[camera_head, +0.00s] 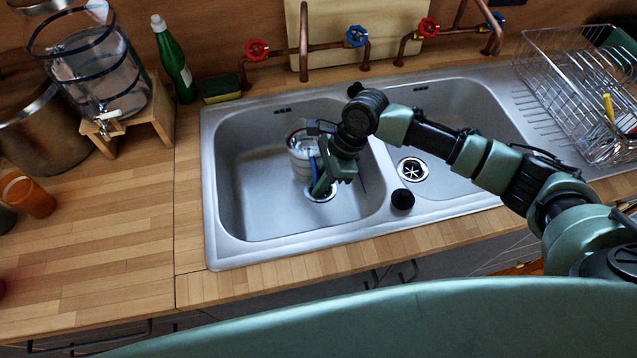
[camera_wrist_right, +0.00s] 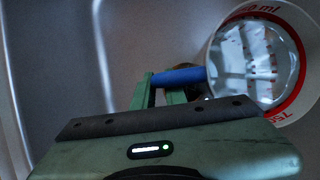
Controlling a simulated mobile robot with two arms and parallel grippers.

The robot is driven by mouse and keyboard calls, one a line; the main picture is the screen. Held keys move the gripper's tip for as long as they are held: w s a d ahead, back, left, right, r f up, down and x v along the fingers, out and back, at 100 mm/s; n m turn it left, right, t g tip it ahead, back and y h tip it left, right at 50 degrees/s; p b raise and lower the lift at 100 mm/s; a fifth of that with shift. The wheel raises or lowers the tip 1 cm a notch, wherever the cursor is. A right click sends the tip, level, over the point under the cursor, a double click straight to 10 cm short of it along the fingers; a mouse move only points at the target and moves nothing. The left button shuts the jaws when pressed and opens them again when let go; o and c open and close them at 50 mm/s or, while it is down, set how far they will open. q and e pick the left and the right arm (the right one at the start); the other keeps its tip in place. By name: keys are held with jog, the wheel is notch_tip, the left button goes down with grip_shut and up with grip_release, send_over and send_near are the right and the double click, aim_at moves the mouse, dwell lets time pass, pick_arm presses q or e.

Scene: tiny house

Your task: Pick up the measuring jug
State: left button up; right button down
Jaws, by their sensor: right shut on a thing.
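The measuring jug (camera_head: 299,160) is a clear vessel with red markings and a blue handle, in the left basin of the sink (camera_head: 240,190). In the right wrist view the jug (camera_wrist_right: 292,22) shows its open top and red scale at the upper right. Its blue handle (camera_wrist_right: 180,76) lies at the fingers. My right gripper (camera_head: 322,178) reaches down into the left basin and is shut on the handle. The fingertips are partly hidden by the gripper body. I cannot tell whether the jug touches the basin floor. My left gripper is not in view.
Copper taps with red and blue handles (camera_head: 356,37) stand behind the sink. A divider separates the two basins. A wire dish rack (camera_head: 570,90) is at the right. A green bottle (camera_head: 172,60), a sponge (camera_head: 221,90) and a water dispenser (camera_head: 95,70) stand at the left. The left counter front is mostly clear.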

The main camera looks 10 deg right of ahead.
jog(key=shift+w+a+r, duration=0.1)
jog(key=shift+w+r, duration=0.05)
jog(key=shift+r, duration=4.3)
jog(key=shift+r, duration=0.1)
